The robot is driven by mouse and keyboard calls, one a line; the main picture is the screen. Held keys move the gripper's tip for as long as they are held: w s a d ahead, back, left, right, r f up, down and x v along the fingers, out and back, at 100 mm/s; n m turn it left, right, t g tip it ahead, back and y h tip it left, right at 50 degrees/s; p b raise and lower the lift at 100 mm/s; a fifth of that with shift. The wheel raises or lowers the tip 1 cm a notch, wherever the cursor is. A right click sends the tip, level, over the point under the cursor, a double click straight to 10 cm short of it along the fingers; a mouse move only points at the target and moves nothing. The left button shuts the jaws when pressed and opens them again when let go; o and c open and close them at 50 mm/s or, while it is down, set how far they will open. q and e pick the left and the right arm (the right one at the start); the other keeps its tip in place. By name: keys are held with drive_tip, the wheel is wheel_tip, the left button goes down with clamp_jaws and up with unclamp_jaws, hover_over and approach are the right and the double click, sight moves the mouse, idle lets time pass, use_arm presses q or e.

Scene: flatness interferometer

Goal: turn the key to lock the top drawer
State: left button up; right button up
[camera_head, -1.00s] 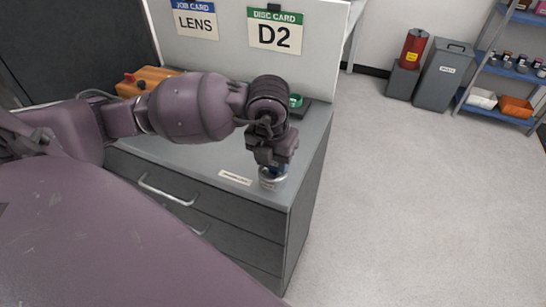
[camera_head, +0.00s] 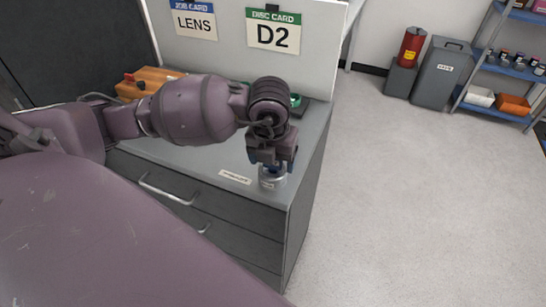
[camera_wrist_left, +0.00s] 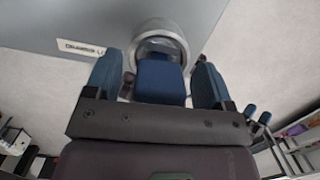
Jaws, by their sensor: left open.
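A round silver lock (camera_head: 270,181) stands on the top of the grey drawer cabinet (camera_head: 222,160), near its front right corner. In the left wrist view the silver ring (camera_wrist_left: 177,40) has a blue key head (camera_wrist_left: 160,82) in front of it. My left gripper (camera_head: 272,163) is over the lock. Its two blue fingers stand open on either side of the key head in the wrist view (camera_wrist_left: 156,75), with gaps showing. The key's shaft is hidden. The top drawer (camera_head: 225,206) appears closed, with its handle (camera_head: 165,190) at the left. My right gripper is out of view.
A small printed label (camera_head: 235,177) lies left of the lock. An orange-brown block (camera_head: 148,82) sits at the back of the cabinet top, before a white panel (camera_head: 235,60) with cards. The floor (camera_head: 400,200) to the right is clear.

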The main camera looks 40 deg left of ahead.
use_arm(q)
wheel_tip(320, 180, up, 11)
drive_tip(key=s+p, duration=0.1)
drive_tip(key=shift+s+d+f, duration=0.15)
drive_tip(key=shift+d, duration=0.05)
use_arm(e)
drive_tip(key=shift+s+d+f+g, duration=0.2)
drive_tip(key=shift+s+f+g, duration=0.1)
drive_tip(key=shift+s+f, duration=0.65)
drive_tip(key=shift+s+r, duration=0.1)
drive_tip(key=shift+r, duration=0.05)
use_arm(q)
wheel_tip(320, 180, up, 8)
drive_tip(key=p, duration=0.5)
drive_tip(key=shift+s+d, duration=0.15)
drive_tip(key=shift+s, duration=0.3)
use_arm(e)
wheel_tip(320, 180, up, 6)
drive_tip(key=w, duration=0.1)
